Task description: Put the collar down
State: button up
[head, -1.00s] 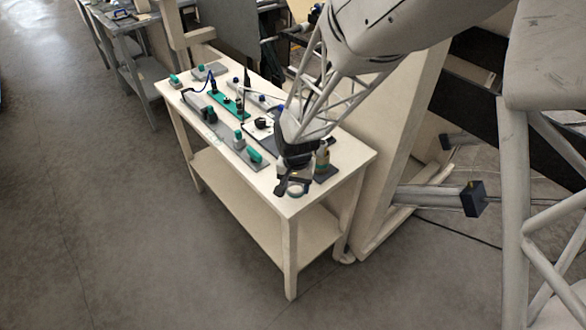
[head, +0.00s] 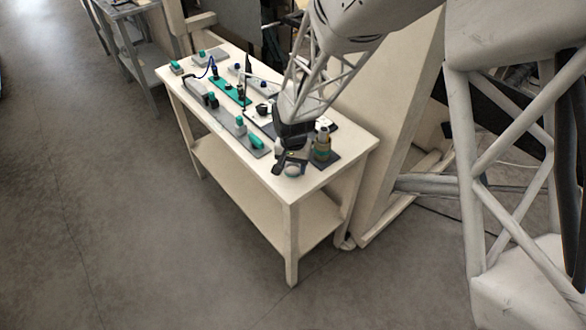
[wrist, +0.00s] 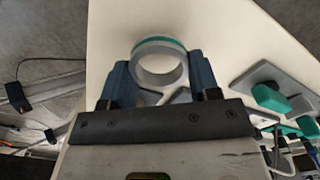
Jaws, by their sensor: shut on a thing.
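The collar (wrist: 157,47) is a short grey ring with a teal band around its edge. In the wrist view it sits between the two dark blue fingers of my gripper (wrist: 161,70), which is shut on it. In the head view my gripper (head: 285,165) points down over the near end of the cream table (head: 310,188), with the collar (head: 293,171) at its tip. The collar's hole faces the wrist camera, with the pale tabletop behind it. I cannot tell whether the collar touches the tabletop.
A bottle-like item (head: 322,143) stands on a dark plate just right of my gripper. A grey plate with teal clamps (head: 256,143) lies to the left, with other fixtures and tools farther back. Bare tabletop shows near the front corner. A cream panel (head: 385,130) rises beside the table.

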jog(key=shift+f, duration=0.95)
jog(key=shift+f, duration=0.15)
jog(key=o, duration=0.9)
notch_tip(320, 180, up, 12)
jog(key=shift+r, duration=0.15)
dwell(0.5)
